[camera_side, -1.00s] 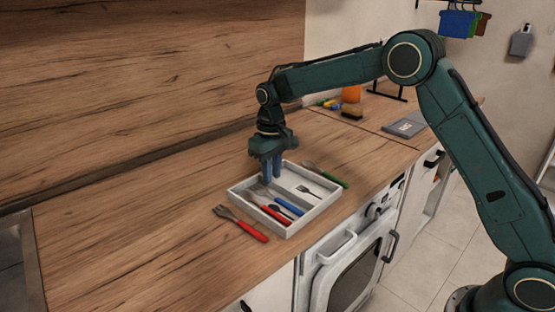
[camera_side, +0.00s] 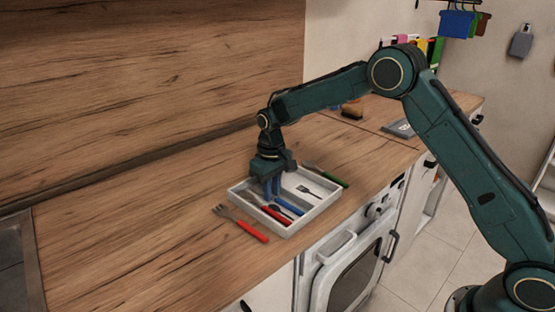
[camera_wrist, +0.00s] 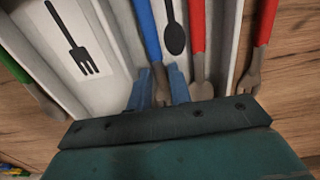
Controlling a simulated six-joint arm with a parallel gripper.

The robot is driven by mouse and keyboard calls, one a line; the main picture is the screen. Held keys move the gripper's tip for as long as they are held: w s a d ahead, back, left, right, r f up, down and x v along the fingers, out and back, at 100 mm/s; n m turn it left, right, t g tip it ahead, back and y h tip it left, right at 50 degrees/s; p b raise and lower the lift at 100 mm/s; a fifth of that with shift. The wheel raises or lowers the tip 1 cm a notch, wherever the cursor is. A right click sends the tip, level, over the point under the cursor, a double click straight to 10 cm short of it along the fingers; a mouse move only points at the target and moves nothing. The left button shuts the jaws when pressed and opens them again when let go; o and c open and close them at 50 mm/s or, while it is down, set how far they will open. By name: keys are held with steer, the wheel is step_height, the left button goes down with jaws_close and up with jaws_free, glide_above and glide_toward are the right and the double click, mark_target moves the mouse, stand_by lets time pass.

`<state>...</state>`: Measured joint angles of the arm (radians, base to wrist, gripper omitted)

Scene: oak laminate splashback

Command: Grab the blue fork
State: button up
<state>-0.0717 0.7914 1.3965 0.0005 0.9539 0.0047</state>
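In the side view my gripper (camera_side: 272,190) is low inside the tray. I cannot tell whether the fingers touch the fork.
A red-handled spoon (camera_wrist: 198,28) lies in the tray compartment beside the fork. A red fork (camera_side: 241,223) lies on the counter left of the tray, and a green-handled utensil (camera_side: 328,175) lies right of it. Fork and spoon silhouettes mark the compartments. The wooden counter (camera_side: 150,225) is clear at left.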

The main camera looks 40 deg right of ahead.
stand_by(0.4)
jaws_close()
steer(key=shift+r, duration=0.1)
step_height(320, 180, up, 20)
stand_by(0.8)
stand_by(0.5)
